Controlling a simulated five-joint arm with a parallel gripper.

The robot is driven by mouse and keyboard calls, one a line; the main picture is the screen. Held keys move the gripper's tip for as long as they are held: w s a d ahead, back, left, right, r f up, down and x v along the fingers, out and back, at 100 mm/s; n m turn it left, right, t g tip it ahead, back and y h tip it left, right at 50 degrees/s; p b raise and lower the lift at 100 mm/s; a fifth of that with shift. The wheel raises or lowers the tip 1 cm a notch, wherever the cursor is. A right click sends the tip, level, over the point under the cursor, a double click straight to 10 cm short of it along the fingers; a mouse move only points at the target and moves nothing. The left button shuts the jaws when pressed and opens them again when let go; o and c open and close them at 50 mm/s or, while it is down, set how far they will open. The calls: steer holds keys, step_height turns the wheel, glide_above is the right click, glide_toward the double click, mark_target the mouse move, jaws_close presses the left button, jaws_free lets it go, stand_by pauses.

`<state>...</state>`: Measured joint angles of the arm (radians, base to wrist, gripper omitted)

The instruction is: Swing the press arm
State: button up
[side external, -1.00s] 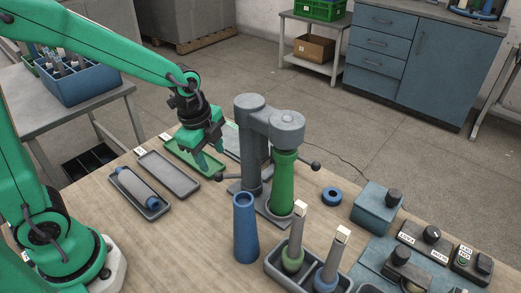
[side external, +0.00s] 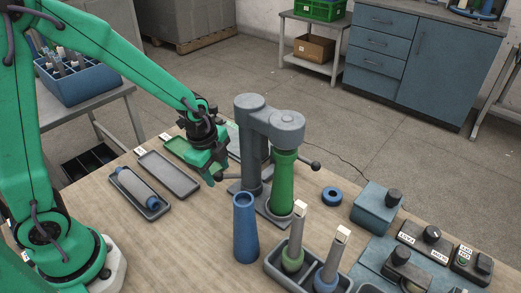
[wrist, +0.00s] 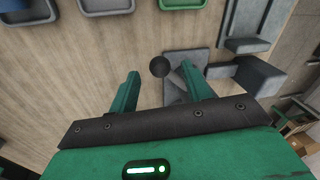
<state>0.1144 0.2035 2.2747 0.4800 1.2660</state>
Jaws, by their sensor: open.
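The press (side external: 253,140) is a grey column on a base plate with a grey arm (side external: 277,121) across its top. The arm sits over a green cone (side external: 283,183). A dark ball-ended handle (side external: 315,166) sticks out to the right of the cone. Another dark knob (side external: 220,176) is low on the left of the column, beside my gripper (side external: 211,181). In the wrist view, a dark ball (wrist: 160,66) shows between the tips of my open gripper (wrist: 159,72), which holds nothing. I cannot tell how far the ball lies below the tips.
A blue cone (side external: 245,228) stands in front of the press. Trays (side external: 168,173) lie to the left, one holding a blue-ended roll (side external: 138,188). A tray of cones (side external: 307,274) and control boxes (side external: 376,208) are at the right. A blue ring (side external: 332,194) lies near the press.

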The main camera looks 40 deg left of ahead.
steer(key=shift+w+f, duration=0.1)
steer(key=shift+f, duration=0.6)
steer(key=shift+c, duration=0.3)
jaws_close()
steer(key=shift+a, duration=0.1)
steer(key=shift+w+a+m, duration=0.4)
steer(key=shift+w+m, duration=0.1)
steer(key=shift+m, duration=0.35)
steer(key=shift+w+a+m, duration=0.35)
steer(key=shift+w+m, duration=0.15)
steer(key=shift+m, duration=0.35)
steer(key=shift+w+a+m, duration=0.3)
steer(key=shift+w+m, duration=0.45)
steer(key=shift+m, duration=0.25)
steer(key=shift+w+a+m, duration=0.25)
steer(key=shift+w+m, duration=0.45)
steer(key=shift+m, duration=0.3)
